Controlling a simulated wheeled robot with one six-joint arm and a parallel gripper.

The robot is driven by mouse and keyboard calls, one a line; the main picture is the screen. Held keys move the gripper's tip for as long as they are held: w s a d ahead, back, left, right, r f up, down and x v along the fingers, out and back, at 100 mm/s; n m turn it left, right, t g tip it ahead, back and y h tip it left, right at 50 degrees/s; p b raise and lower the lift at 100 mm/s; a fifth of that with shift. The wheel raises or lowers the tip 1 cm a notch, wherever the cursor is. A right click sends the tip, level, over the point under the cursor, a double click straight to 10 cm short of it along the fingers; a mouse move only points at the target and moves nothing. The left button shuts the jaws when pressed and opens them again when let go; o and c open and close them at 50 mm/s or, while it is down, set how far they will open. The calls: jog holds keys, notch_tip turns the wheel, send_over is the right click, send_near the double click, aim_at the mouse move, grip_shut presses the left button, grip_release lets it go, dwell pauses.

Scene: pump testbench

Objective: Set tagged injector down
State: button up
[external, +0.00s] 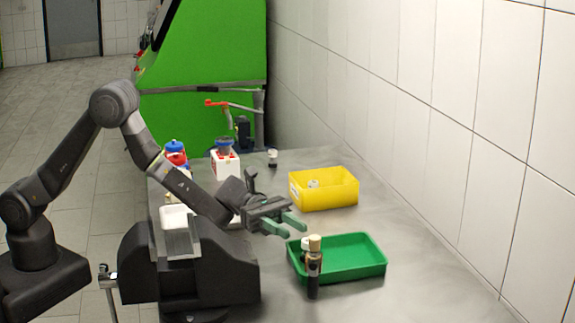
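A dark upright cylinder with a tan top (314,270) stands at the front edge of the green tray (363,270); it may be the tagged injector, but I cannot make out a tag. A small whitish piece (305,244) shows just behind it, at the tray's left end. My gripper (293,226) is above and left of the tray, its two green fingers apart with nothing visible between them. The fingertips are clear of the dark cylinder in the picture.
A yellow bin (325,195) with a small white piece (314,184) inside stands behind the green tray. A white holder (225,165), red and blue bottles (175,152) and a small white-topped item (272,158) stand farther back. The table's right side is bare.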

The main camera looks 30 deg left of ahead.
aim_at(314, 245)
jog(key=shift+s+p+x, duration=0.1)
jog(key=shift+p+x, duration=0.55)
jog(key=shift+x, duration=1.65)
jog(key=shift+s+p+x, duration=0.15)
jog(key=shift+p+x, duration=0.45)
jog(key=shift+x, duration=1.75)
jog(key=shift+a+f, duration=0.15)
grip_shut()
